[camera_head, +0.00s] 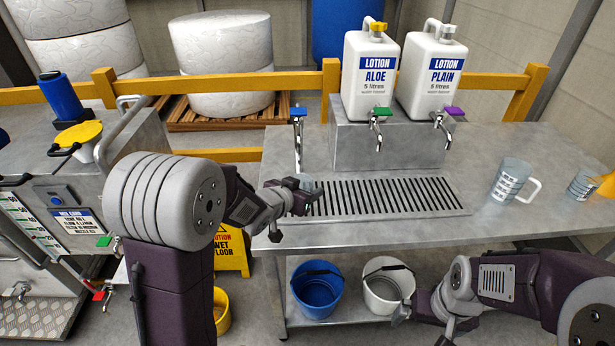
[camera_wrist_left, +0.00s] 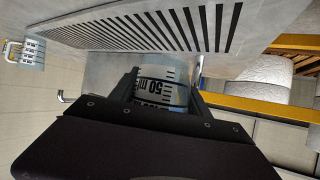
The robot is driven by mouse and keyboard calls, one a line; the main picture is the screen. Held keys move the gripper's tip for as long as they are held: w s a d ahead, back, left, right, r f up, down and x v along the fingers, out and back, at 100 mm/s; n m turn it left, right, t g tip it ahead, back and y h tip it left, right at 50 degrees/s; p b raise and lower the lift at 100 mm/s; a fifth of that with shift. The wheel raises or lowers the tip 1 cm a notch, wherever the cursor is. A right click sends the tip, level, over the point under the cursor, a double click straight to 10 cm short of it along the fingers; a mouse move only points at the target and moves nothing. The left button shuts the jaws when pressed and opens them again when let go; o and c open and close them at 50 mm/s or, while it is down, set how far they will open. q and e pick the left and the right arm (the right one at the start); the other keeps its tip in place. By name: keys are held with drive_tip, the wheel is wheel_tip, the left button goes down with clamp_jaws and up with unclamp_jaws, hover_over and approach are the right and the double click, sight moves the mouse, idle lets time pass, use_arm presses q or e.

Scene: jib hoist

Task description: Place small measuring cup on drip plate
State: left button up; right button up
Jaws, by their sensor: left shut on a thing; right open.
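The small measuring cup (camera_wrist_left: 160,96) is clear with black marks, one reading 50 ml, and sits between the fingers of my left gripper (camera_wrist_left: 160,90). In the head view the left gripper (camera_head: 303,190) is shut on the cup (camera_head: 309,183), at the left end of the drip plate. Most of the cup is hidden there by the gripper. The drip plate (camera_head: 450,208) is a slotted grey metal grille on the bench; its slots show above the cup in the left wrist view (camera_wrist_left: 190,28). I cannot tell whether the cup touches it. My right gripper (camera_head: 425,318) is open and empty, low in front of the bench.
A tap with a blue lever (camera_head: 298,125) stands behind the plate's left end. Two lotion jugs, aloe (camera_head: 370,80) and plain (camera_head: 432,80), stand on a raised block with taps. A handled measuring jug (camera_head: 508,182) and a smaller cup (camera_head: 582,186) stand right.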

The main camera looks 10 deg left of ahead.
use_arm(q)
drive_tip(key=w, duration=0.3)
drive_tip(key=w+a+f, duration=0.1)
drive_tip(key=w, duration=0.1)
drive_tip(key=w+a, duration=0.1)
drive_tip(key=w, duration=0.2)
drive_tip(key=shift+w+a+f, duration=0.25)
drive_tip(key=shift+w+f, duration=0.05)
drive_tip(key=shift+w, duration=0.05)
wheel_tip(320, 180, down, 6)
drive_tip(key=shift+w+r+b, duration=0.1)
drive_tip(key=shift+w+b, duration=0.05)
drive_tip(key=shift+b, duration=0.75)
drive_tip(key=o, duration=1.4)
